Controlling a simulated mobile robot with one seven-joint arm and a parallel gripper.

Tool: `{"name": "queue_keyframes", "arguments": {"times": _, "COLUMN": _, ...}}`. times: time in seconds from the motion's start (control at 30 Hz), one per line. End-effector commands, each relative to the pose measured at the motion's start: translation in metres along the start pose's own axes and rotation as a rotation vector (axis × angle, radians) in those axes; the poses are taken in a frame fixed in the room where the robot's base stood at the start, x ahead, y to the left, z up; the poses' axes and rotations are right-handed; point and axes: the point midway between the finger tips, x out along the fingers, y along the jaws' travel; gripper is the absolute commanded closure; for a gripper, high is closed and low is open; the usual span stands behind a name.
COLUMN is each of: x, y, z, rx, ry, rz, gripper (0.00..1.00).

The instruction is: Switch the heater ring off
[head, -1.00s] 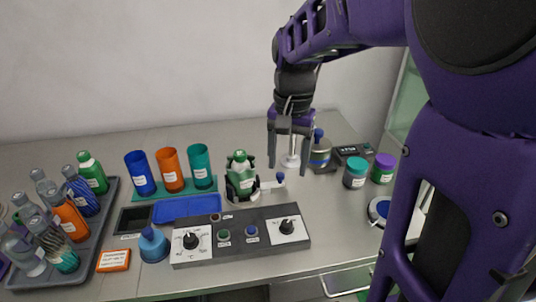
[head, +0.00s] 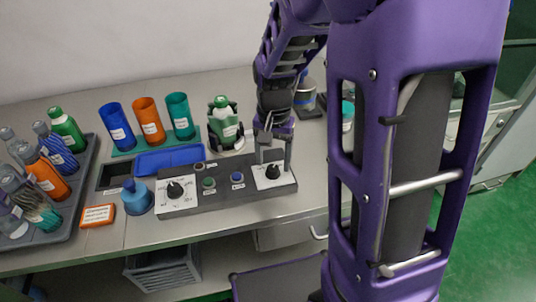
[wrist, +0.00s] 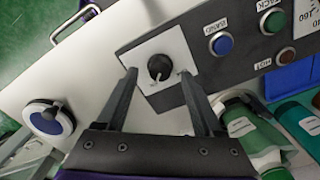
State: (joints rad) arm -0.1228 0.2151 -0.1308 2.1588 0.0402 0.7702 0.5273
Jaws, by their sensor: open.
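The grey control panel (head: 222,187) lies along the bench front. Its right black knob (head: 271,171) sits on a white plate and shows in the wrist view (wrist: 159,67) with its pointer toward the lower edge. Its left black knob (head: 175,190) sits on a white dial plate. My gripper (head: 272,160) is open over the panel's right end. In the wrist view its fingertips (wrist: 158,74) are spread on either side of the right knob; contact is not clear. A green bottle (head: 222,108) stands in a dark holder behind the panel; I cannot tell whether that is the heater ring.
A green button (head: 208,183) and a blue button (head: 237,178) sit between the knobs. A blue flask (head: 136,198) stands left of the panel. Blue, orange and teal cups (head: 181,116) and a blue tray (head: 170,159) are behind. A bottle rack (head: 85,193) is at left.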

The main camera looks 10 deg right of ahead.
Motion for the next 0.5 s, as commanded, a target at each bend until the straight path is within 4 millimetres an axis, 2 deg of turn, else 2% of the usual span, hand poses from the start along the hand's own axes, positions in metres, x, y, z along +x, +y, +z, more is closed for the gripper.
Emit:
{"name": "queue_keyframes", "arguments": {"times": 0.03, "x": 0.008, "y": 0.000, "z": 0.000, "rx": 0.000, "ry": -0.003, "rz": 0.002, "gripper": 0.31}}
{"name": "queue_keyframes", "arguments": {"times": 0.2, "x": 0.018, "y": 0.000, "z": 0.000, "rx": 0.000, "ry": -0.001, "rz": 0.000, "gripper": 0.31}}
{"name": "queue_keyframes", "arguments": {"times": 0.5, "x": 0.019, "y": 0.000, "z": 0.000, "rx": 0.000, "ry": 0.000, "rz": 0.000, "gripper": 0.33}}
